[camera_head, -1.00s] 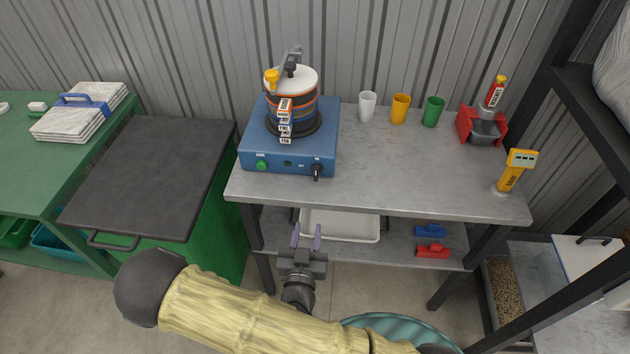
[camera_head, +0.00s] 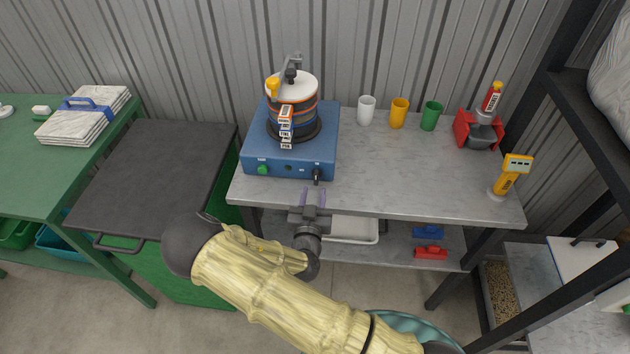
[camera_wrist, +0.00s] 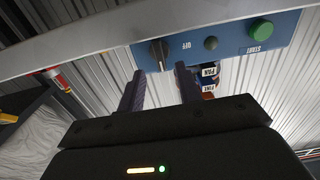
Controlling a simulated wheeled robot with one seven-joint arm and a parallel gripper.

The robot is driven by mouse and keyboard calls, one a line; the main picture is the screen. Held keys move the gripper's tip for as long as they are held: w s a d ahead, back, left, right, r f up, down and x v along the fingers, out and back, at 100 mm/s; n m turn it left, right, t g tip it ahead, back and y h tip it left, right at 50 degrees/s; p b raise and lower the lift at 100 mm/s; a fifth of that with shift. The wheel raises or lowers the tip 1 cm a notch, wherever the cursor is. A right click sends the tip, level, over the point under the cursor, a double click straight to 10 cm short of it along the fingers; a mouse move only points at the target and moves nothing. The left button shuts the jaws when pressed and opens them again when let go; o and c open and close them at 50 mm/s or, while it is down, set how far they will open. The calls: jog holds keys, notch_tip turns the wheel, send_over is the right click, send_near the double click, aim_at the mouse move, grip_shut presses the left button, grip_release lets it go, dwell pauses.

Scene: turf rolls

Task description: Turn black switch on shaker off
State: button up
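The shaker (camera_head: 290,140) is a blue box with a stack of sieves clamped on top, at the left of the grey table. Its black switch (camera_head: 317,176) is a knob at the right of the front panel. The switch also shows in the wrist view (camera_wrist: 158,54), upside down, with "OFF" lettering beside it. My gripper (camera_head: 313,197) is in front of the table edge, just below the switch. No contact shows.
A green START button (camera_head: 263,170) is at the left of the same panel. White, orange and green cups (camera_head: 399,113) stand right of the shaker. The table's front edge (camera_head: 400,212) lies close to my gripper. A white tray (camera_head: 355,230) is on the lower shelf.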

aim_at(316, 180)
jog(key=w, duration=0.4)
jog(key=shift+w+d+p, duration=0.2)
jog(key=shift+w+p, duration=0.1)
jog(key=shift+p, duration=0.05)
grip_shut()
